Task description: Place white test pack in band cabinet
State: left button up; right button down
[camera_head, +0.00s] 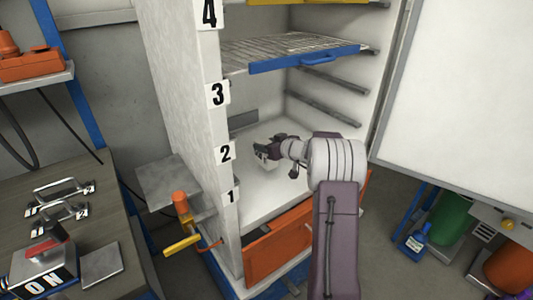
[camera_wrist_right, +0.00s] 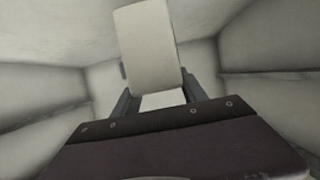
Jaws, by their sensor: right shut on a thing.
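The white test pack (camera_wrist_right: 150,47) stands between the fingers of my right gripper (camera_wrist_right: 158,100) in the right wrist view, and the gripper is shut on it. In the head view my right gripper (camera_head: 266,152) reaches inside the open cabinet (camera_head: 175,90), around the level labelled 2, and the pack is mostly hidden there. The gripper is above the pale cabinet floor (camera_head: 262,197); whether the pack touches it cannot be told. My left gripper is not in view.
An orange panel (camera_head: 277,243) is at the cabinet's lower front. The white open door (camera_head: 460,90) stands on the right. A workbench (camera_head: 100,240) is at left.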

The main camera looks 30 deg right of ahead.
aim_at(261, 158)
jog(key=shift+w+f+b, duration=0.1)
jog(key=shift+f+b, duration=0.2)
jog(key=shift+f, duration=1.65)
jog(key=shift+f+b, duration=0.1)
jog(key=shift+b, duration=0.2)
jog(key=c, duration=1)
grip_release()
jog(key=shift+f, duration=0.1)
jog(key=shift+c, duration=0.2)
jog(key=o, duration=0.4)
